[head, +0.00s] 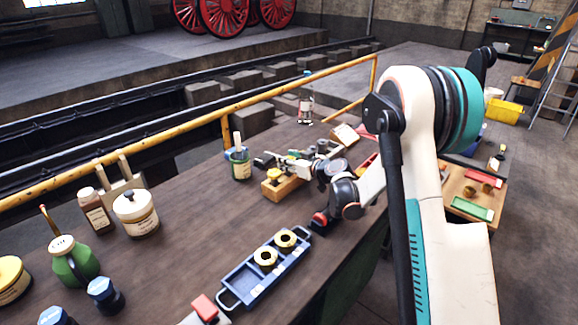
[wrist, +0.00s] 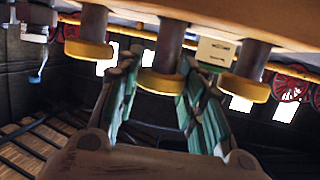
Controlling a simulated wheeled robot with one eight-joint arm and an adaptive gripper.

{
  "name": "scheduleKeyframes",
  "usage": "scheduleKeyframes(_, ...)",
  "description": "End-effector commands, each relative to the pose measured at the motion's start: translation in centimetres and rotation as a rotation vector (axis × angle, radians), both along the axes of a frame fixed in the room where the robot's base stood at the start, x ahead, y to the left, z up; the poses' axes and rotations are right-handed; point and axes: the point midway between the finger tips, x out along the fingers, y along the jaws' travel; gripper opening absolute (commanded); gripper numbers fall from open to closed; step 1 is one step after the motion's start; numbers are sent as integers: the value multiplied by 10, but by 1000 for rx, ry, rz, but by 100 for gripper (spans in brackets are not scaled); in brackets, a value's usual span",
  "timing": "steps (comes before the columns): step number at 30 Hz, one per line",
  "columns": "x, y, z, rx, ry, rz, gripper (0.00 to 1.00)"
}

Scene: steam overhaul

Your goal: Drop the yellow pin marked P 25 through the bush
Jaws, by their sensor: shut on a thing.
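A wooden block (head: 284,188) stands on the workbench, with a yellow-topped pin (head: 273,174) on it. In the wrist view the block (wrist: 240,18) fills the top, and three dark-stemmed pins with yellow heads show against it. My gripper (head: 292,166) is at the block. Its green-padded fingers (wrist: 158,100) are on either side of the middle pin (wrist: 162,82) and shut on it at the yellow head. I cannot read a P 25 mark. Two brass ring-shaped bushes (head: 265,257) (head: 286,239) sit in a blue tray nearer the front.
The blue tray (head: 252,290) has handles at its ends. A green tin (head: 240,164) stands left of the block, and a clear bottle (head: 305,104) behind it. Jars and a green can (head: 74,264) stand at the left. The bench between jars and tray is clear. A yellow rail (head: 160,127) runs behind.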

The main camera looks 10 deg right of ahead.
Motion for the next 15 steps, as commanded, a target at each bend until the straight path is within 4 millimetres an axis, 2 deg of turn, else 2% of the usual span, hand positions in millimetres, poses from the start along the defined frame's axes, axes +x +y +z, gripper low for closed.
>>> scheduleKeyframes(1,0,0,-8,1,-1,0,0)
scheduleKeyframes(3,0,0,-12,1,-1,0,0)
scheduleKeyframes(13,0,0,-14,1,-1,0,0)
scheduleKeyframes(14,0,0,-15,0,0,0,38)
scheduleKeyframes(15,0,0,-14,0,0,0,45)
